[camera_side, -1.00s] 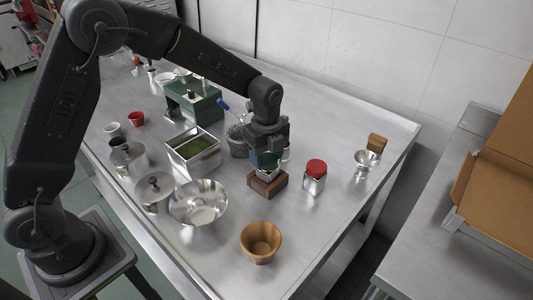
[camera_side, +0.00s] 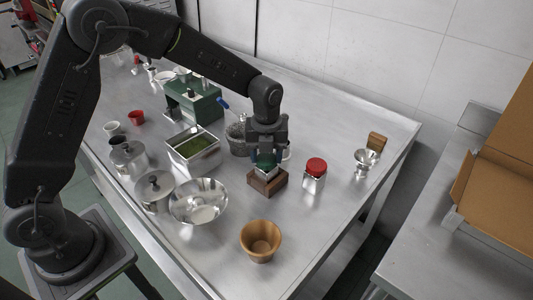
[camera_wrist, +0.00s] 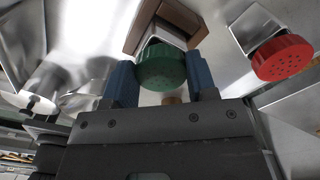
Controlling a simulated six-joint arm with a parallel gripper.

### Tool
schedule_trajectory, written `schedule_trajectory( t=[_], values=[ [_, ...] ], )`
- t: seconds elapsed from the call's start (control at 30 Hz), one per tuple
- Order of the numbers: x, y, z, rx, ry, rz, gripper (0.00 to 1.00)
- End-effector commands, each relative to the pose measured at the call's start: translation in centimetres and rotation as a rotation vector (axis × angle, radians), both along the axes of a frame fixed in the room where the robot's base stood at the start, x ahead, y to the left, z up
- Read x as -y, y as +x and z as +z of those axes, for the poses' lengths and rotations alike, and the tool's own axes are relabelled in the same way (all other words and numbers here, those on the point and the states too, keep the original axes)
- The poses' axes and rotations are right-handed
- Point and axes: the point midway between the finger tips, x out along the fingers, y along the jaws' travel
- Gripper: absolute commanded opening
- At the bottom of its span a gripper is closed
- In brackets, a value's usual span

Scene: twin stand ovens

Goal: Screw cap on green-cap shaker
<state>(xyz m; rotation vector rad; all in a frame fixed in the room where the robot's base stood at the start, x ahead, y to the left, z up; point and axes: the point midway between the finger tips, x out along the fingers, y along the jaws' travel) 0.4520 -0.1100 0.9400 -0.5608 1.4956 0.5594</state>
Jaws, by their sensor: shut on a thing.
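The green cap (camera_wrist: 161,68) is between the two blue fingers of my gripper (camera_wrist: 162,82) in the wrist view, and the fingers are shut on it. The cap sits at the mouth of a square metal shaker body (camera_wrist: 163,28). I cannot tell how tightly the cap is seated. The shaker stands in a dark brown wooden block (camera_side: 268,186) in the side view, and the block also shows in the wrist view (camera_wrist: 186,18). My gripper (camera_side: 265,160) points down over the block, and the fingers partly hide the cap (camera_side: 264,161).
A red-capped shaker (camera_side: 315,176) stands just right of the block. A metal bowl (camera_side: 199,201), a wooden cup (camera_side: 260,241), and a square tin of green stuff (camera_side: 194,155) stand nearby. A small metal cup (camera_side: 366,160) is farther right. The table's front right is clear.

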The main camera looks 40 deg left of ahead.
Motion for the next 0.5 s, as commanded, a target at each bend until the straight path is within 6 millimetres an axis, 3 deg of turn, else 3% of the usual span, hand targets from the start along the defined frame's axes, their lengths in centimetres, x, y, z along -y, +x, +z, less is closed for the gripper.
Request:
schedule_trajectory(
  t=[0.27, 0.5],
  values=[
    [0.0, -0.12, -0.06, -0.005, 0.001, -0.014, 0.27],
    [-0.02, -0.16, -0.13, -0.007, 0.001, -0.296, 0.27]
  ],
)
